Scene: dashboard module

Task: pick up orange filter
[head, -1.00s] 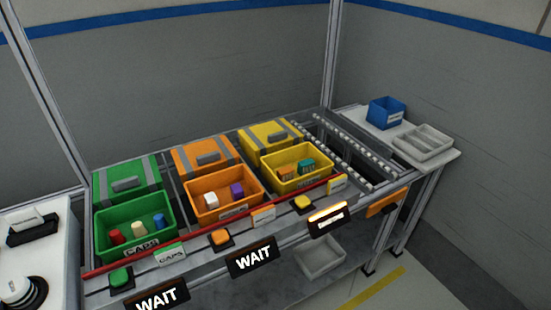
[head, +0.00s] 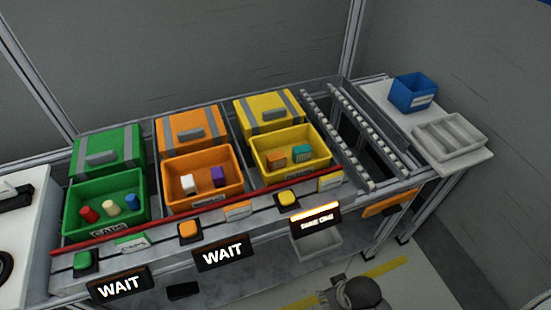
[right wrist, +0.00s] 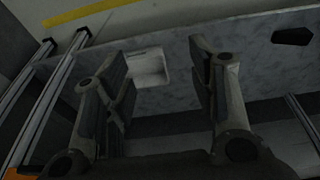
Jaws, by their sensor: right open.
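The orange filter (head: 277,160) is a small ribbed orange block in the front yellow bin (head: 313,167). A teal ribbed block (head: 301,153) sits beside it on the right. Part of my right arm's end (head: 357,293) shows at the bottom edge of the head view, in front of the rack and well below the bin. In the right wrist view my right gripper (right wrist: 163,75) has its two fingers wide apart with nothing between them. The filter does not show in that view. My left gripper is not in view.
An orange bin (head: 202,190) and a green bin (head: 105,222) stand left of the yellow one. A red rail (head: 190,217) and buttons run along the front. A lit sign (head: 317,220) hangs below the yellow bin. A blue box (head: 414,93) and grey tray (head: 450,137) stand right.

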